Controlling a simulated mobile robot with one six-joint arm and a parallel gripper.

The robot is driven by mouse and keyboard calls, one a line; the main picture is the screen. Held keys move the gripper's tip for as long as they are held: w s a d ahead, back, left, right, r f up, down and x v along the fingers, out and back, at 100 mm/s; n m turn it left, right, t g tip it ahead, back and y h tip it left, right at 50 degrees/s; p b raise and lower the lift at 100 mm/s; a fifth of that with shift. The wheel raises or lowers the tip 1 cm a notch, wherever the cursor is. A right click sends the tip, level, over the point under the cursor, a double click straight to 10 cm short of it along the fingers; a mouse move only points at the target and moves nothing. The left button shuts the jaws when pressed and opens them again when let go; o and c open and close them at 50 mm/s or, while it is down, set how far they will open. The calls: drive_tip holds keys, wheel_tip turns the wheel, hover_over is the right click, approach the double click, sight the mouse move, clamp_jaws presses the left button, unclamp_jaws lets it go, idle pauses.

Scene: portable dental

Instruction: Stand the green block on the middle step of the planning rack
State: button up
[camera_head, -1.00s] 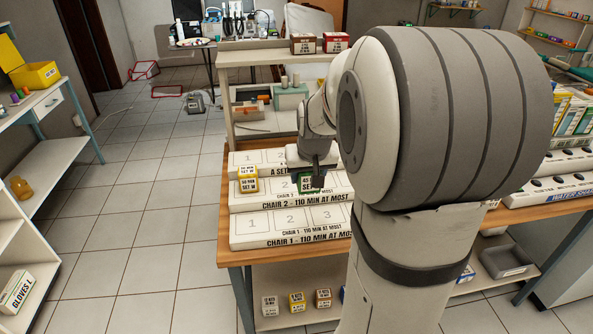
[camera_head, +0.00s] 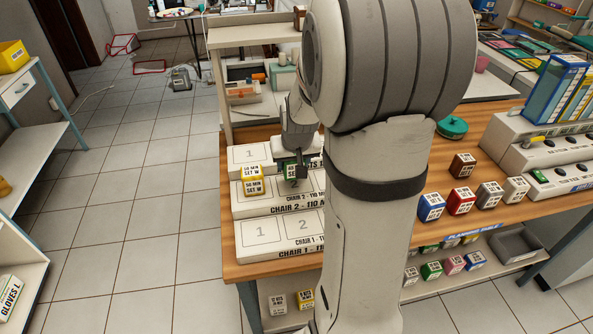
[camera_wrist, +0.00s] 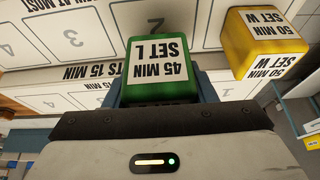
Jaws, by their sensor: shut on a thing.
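My gripper (camera_head: 298,168) is shut on the green block (camera_wrist: 160,72), labelled "45 MIN SET L". The block (camera_head: 288,173) is partly hidden by my gripper in the head view. It is over the middle step, marked "CHAIR 2", of the white planning rack (camera_head: 240,213), near numeral 2. I cannot tell whether it touches the step. A yellow block (camera_head: 252,186), labelled "50 MIN SET W", stands on the same step to the left, at the place of numeral 1. It also shows in the wrist view (camera_wrist: 262,42), apart from the green block.
My arm hides the right part of the rack. Blue (camera_head: 431,207), red (camera_head: 461,201), brown and grey blocks stand on the wooden table to the right. More blocks lie on the lower shelf. The rack's front step (camera_head: 262,247) is bare where visible.

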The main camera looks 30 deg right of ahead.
drive_tip(key=shift+f, duration=1.65)
drive_tip(key=shift+s, duration=0.1)
drive_tip(key=shift+f, duration=0.15)
drive_tip(key=o, duration=1)
